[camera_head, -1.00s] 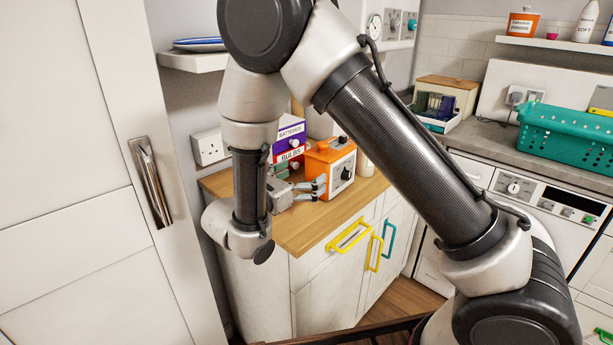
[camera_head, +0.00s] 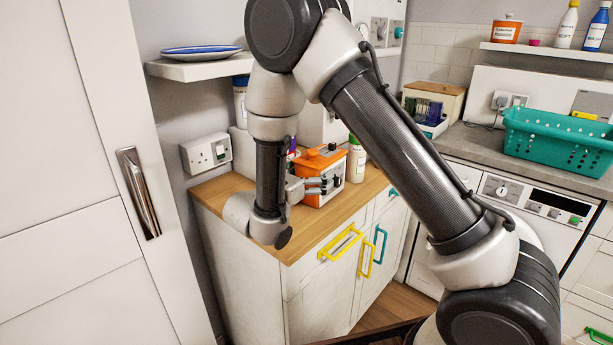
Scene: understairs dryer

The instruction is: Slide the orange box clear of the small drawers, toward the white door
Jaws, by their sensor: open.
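The orange box (camera_head: 311,161) stands upright on the wooden counter top (camera_head: 222,188), with a pale front face and a dark knob on top. The small drawers (camera_head: 291,149) are almost wholly hidden behind my arm and the box; only a purple sliver shows. My gripper (camera_head: 326,186) is open, its fingers at the front face of the box and pointing right. I cannot tell whether they touch it. The white door (camera_head: 88,165) with a metal handle is at the left, past the counter's left end.
A white bottle with a green cap (camera_head: 356,162) stands just right of the box. A blue-rimmed plate (camera_head: 200,52) lies on a shelf (camera_head: 185,71) above. A socket (camera_head: 206,153) is on the wall. The counter's left end is clear.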

